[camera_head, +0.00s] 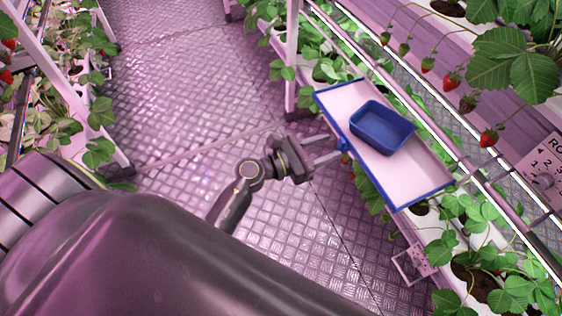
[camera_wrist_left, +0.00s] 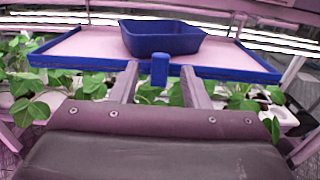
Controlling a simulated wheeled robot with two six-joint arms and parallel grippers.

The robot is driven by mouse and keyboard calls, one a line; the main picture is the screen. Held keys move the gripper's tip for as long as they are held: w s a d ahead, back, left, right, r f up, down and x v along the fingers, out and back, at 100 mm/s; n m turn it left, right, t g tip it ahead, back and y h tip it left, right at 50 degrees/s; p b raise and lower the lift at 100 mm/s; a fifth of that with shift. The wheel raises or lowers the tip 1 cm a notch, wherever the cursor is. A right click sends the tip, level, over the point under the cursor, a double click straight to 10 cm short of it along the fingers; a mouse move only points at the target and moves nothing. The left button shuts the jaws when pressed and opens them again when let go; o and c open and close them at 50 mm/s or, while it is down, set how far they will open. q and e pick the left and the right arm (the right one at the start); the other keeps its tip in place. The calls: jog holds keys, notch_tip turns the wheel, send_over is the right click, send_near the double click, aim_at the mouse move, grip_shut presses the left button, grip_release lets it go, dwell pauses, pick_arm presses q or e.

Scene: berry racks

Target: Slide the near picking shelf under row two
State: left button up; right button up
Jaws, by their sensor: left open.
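The picking shelf (camera_head: 402,178) is a pale tray with a blue rim, sticking out from the rack on the right in the head view. A blue bin (camera_head: 382,127) stands on it. A small blue knob (camera_head: 343,145) is on its near edge. My left gripper (camera_head: 334,149) is open, with its fingertips at the knob. In the left wrist view, the shelf's blue front rim (camera_wrist_left: 215,72) spans the picture, and the knob (camera_wrist_left: 159,70) shows between the open fingers (camera_wrist_left: 160,75). I cannot tell whether the fingers touch it. My right gripper is not in view.
Strawberry plants (camera_head: 520,65) with hanging red berries grow above and beside the shelf. A white upright post (camera_head: 292,55) stands behind it. A row sign (camera_head: 545,170) is at the right edge. Another plant rack (camera_head: 75,120) is at the left. The metal floor (camera_head: 185,80) between is clear.

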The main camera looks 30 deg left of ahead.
pick_arm(q)
jog(key=b+v, duration=0.2)
jog(key=v, duration=1)
jog(key=shift+s, duration=0.2)
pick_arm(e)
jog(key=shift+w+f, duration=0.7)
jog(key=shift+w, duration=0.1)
pick_arm(q)
jog(key=shift+a, duration=0.15)
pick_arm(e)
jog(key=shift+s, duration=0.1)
